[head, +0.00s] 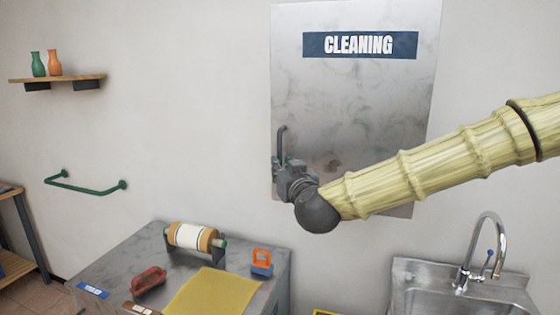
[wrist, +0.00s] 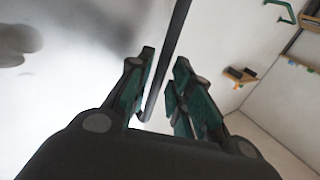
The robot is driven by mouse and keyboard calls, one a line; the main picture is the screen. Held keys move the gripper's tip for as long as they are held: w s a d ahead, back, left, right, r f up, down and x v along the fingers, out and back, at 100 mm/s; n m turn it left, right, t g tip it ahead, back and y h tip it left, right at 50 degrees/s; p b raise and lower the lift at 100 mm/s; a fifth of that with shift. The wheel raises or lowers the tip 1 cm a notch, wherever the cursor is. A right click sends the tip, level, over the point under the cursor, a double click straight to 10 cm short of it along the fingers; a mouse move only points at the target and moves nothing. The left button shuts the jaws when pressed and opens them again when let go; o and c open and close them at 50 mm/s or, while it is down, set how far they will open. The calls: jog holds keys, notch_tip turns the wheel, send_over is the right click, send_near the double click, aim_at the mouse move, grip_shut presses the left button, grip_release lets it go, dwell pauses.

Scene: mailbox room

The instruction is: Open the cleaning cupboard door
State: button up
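The cleaning cupboard door (head: 350,100) is a grey metal panel on the wall under a blue CLEANING sign (head: 360,45). It looks shut, flat against the wall. Its dark bar handle (head: 282,140) stands upright near the left edge; it also shows in the wrist view (wrist: 178,22). My gripper (head: 281,168) is at the handle's lower part, which it partly hides. In the wrist view my gripper (wrist: 166,58) has its two fingers apart, with the bar running between them. Gaps show beside the bar, so the fingers do not look closed on it.
A grey counter (head: 130,248) with a roll holder (head: 192,237) and a yellow cloth (head: 214,292) stands below left. A steel sink with a tap (head: 487,245) is below right. A green rail (head: 88,188) and a wooden shelf (head: 58,79) are on the wall at left.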

jog(key=shift+p+x, duration=0.4)
jog(key=shift+x, duration=1.05)
grip_shut()
